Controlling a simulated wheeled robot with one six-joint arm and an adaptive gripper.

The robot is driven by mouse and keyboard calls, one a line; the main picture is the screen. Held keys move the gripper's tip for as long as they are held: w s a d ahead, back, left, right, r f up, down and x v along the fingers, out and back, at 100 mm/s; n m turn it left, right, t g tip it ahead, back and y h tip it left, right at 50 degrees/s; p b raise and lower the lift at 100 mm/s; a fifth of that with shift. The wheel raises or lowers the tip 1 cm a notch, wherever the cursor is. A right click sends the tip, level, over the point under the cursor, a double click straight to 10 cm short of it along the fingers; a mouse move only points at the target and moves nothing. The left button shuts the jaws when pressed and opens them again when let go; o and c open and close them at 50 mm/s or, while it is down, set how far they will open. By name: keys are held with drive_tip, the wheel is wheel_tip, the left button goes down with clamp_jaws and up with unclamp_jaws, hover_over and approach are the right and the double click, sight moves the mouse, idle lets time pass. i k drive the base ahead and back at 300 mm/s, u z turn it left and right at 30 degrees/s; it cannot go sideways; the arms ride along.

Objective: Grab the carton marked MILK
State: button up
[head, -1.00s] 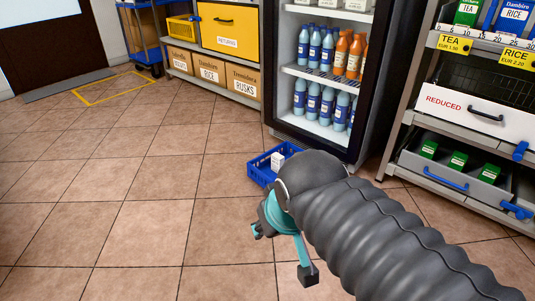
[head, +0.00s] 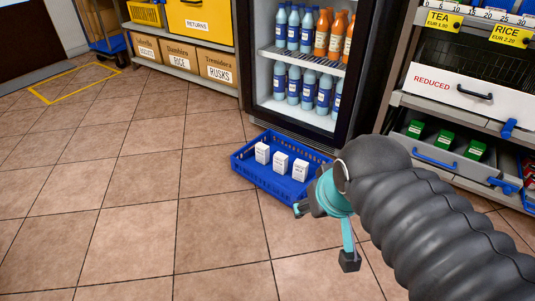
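Several small white cartons stand in a blue crate on the floor in front of the fridge: a left one (head: 262,153), a middle one (head: 280,162) and a right one (head: 300,169). Their labels are too small to read, so I cannot tell which is marked MILK. The blue crate (head: 258,175) has its right end partly hidden by my arm. My gripper (head: 302,209) is at the crate's near right side in the picture, seen from behind.
The fridge (head: 300,70) with blue and orange bottles stands behind the crate. Shelving on the right holds a white REDUCED drawer (head: 465,92) and a lower drawer (head: 450,160) of green boxes. Boxes and a yellow RETURNS bin (head: 200,22) stand at the back. The tiled floor at left is clear.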

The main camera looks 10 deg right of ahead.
sight(300, 167)
drive_tip(key=u, duration=0.4)
drive_tip(key=k, duration=0.35)
drive_tip(key=z, duration=1.65)
drive_tip(key=i, duration=1.25)
drive_tip(key=u, duration=0.75)
drive_tip(key=i, duration=0.25)
drive_tip(key=u, duration=0.25)
